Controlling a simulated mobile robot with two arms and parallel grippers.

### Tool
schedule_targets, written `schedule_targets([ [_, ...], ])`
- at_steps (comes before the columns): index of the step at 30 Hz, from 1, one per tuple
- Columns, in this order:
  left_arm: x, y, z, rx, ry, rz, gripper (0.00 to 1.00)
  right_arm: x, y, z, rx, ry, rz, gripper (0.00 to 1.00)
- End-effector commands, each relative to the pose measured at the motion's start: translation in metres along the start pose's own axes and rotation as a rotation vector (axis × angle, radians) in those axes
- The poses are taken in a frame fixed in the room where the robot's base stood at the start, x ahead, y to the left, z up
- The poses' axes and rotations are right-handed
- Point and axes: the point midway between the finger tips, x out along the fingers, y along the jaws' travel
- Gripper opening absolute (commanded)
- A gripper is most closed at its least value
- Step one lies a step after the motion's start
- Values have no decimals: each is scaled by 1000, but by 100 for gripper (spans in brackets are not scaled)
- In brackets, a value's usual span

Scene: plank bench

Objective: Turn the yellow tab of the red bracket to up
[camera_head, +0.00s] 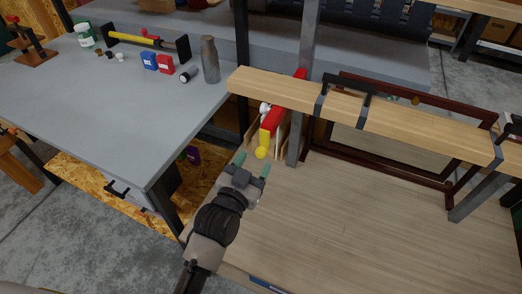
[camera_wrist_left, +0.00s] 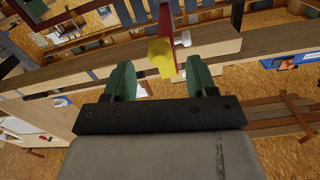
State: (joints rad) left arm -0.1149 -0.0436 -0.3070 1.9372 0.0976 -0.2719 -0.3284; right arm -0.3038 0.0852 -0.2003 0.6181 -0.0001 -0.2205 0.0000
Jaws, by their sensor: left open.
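The red bracket (camera_head: 269,122) hangs at the left end of a wooden beam, over the plank bench. Its yellow tab (camera_head: 261,152) is at its lower, near end in the head view. My left gripper (camera_head: 252,166) is just below and in front of the tab, open, with green fingertips apart and nothing between them. In the left wrist view the yellow tab (camera_wrist_left: 161,55) and red bracket (camera_wrist_left: 166,22) lie ahead, in line with the gap between the green fingers (camera_wrist_left: 162,82). The tab looks clear of both fingers. My right gripper is out of view.
The wooden beam (camera_head: 405,118) runs right from the bracket, with a grey post (camera_head: 306,60) beside it. A dark frame (camera_head: 340,160) stands behind. The bench top (camera_head: 340,225) is clear. A grey table (camera_head: 150,110) with bottles and boxes is at left.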

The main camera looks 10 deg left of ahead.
Motion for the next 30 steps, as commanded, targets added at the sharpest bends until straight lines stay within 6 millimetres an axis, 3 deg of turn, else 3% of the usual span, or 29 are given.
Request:
schedule_targets([
  [7, 36, 0, 0, -1, 0, 0, 57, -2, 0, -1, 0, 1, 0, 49],
  [19, 44, 0, 1, -1, -1, 0, 57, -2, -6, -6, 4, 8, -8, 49],
  [30, 44, 0, 1, -1, -1, 0, 2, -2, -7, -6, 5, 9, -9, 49],
])
